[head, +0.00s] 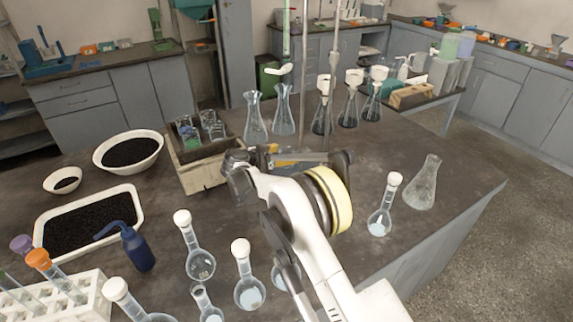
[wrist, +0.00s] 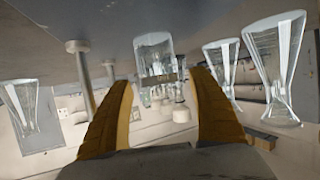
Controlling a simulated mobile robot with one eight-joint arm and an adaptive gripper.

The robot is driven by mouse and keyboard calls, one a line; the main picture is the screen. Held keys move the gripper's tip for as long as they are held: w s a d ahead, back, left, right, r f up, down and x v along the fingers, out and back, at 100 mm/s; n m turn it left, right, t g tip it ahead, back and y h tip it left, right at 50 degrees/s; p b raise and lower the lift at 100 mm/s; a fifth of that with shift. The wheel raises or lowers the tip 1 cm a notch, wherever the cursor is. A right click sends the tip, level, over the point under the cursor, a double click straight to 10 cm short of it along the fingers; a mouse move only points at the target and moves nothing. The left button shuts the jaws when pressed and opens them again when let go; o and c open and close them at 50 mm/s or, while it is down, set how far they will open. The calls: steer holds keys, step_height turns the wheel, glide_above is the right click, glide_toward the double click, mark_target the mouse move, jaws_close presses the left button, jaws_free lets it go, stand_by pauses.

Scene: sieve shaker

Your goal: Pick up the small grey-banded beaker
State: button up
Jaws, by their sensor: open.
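A small clear glass beaker (wrist: 154,55) shows in the wrist view, which looks upside down, with the bench at the top. A greyish band or mark runs near its rim. My gripper (wrist: 163,80) is open, with one yellow finger on each side of the beaker's line. The beaker appears just beyond the fingertips; I cannot tell whether any finger touches it. In the head view my white arm reaches over the dark bench, and its wrist hides the fingers and this beaker.
Tall conical flasks (wrist: 278,65) stand close by on the right in the wrist view. In the head view, flasks (head: 255,118) and a metal rod (head: 304,85) stand behind my wrist. A wooden crate of glassware (head: 205,177) is to its left. Round-bottomed flasks (head: 249,290) crowd the front.

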steer(key=shift+w+d+f, duration=0.3)
steer(key=shift+w+d, duration=0.1)
steer(key=shift+w, duration=0.15)
steer(key=shift+r, duration=0.1)
steer(key=c, duration=1.3)
